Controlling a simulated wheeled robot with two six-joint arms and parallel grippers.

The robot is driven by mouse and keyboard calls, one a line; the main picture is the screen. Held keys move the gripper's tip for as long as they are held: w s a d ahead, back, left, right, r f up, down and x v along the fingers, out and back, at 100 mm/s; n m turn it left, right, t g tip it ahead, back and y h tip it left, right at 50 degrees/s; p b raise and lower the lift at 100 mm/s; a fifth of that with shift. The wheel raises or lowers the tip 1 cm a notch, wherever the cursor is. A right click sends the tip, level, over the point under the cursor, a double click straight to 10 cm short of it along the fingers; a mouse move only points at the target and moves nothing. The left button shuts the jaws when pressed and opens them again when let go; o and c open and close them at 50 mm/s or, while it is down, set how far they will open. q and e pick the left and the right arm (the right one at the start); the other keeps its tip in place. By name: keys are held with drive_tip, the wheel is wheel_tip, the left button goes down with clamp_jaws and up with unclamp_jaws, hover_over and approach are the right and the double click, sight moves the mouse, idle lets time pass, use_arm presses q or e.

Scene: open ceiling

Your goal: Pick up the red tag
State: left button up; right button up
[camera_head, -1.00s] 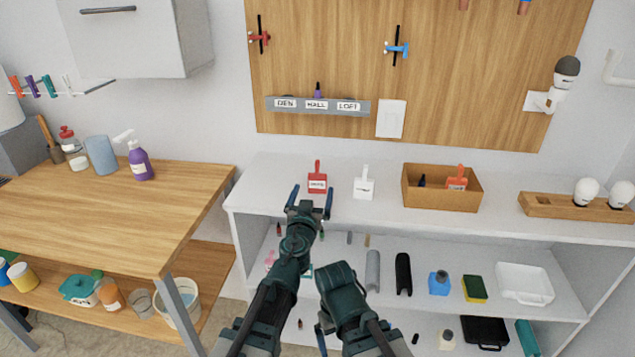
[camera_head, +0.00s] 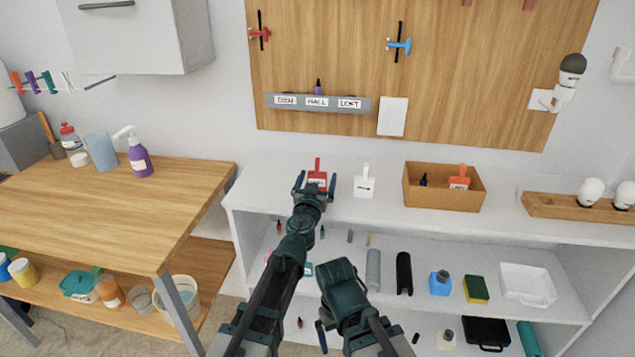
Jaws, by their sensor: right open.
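The red tag (camera_head: 317,177) lies on the white shelf top, its narrow end pointing to the wall. It has a white label, now partly hidden by my gripper. My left gripper (camera_head: 316,183) is open, with one blue finger on each side of the tag. I cannot tell whether the fingers touch it. My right gripper (camera_head: 321,337) is low in front of the shelves, and only part of it shows below its wrist.
A white tag (camera_head: 364,186) lies just right of the red one. Further right is a brown box (camera_head: 436,204) with an orange-red tag (camera_head: 459,183) in it. A wooden holder with white bulbs (camera_head: 558,207) stands at the far right. The left wooden table (camera_head: 95,205) is beside the shelf.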

use_arm(q)
drive_tip(key=c, duration=1.3)
drive_tip(key=shift+o, duration=0.2)
drive_tip(key=shift+r, duration=0.15)
